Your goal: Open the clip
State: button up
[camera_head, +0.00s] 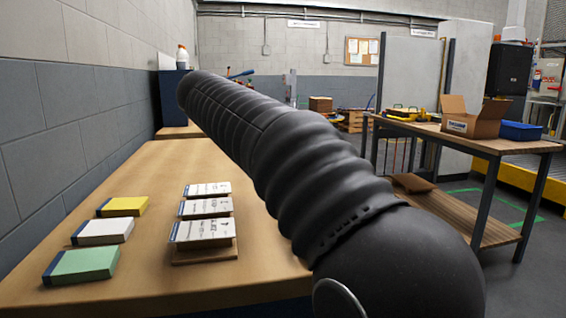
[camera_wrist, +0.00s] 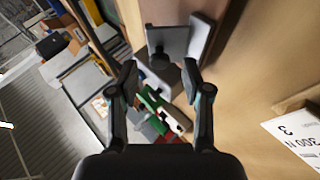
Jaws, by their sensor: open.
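My gripper (camera_wrist: 159,68) is open in the wrist view, its two dark fingers spread apart with nothing seen held. A grey metal piece (camera_wrist: 168,40) with a dark rounded part lies ahead of the fingertips, close to the gap between them. It may be the clip, but I cannot tell for sure, nor whether it touches the fingers. Green, white and red items (camera_wrist: 165,112) show beyond, between the fingers. In the head view my black arm crosses the middle and hides the gripper and whatever is at it.
A second table (camera_head: 480,142) at right carries an open carton (camera_head: 470,118) and blue bin (camera_head: 520,131). A block wall borders the left.

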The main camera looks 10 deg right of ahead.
jog(key=shift+w+d+f, duration=0.2)
jog(key=shift+d+f, duration=0.15)
jog(key=shift+d, duration=0.1)
grip_shut()
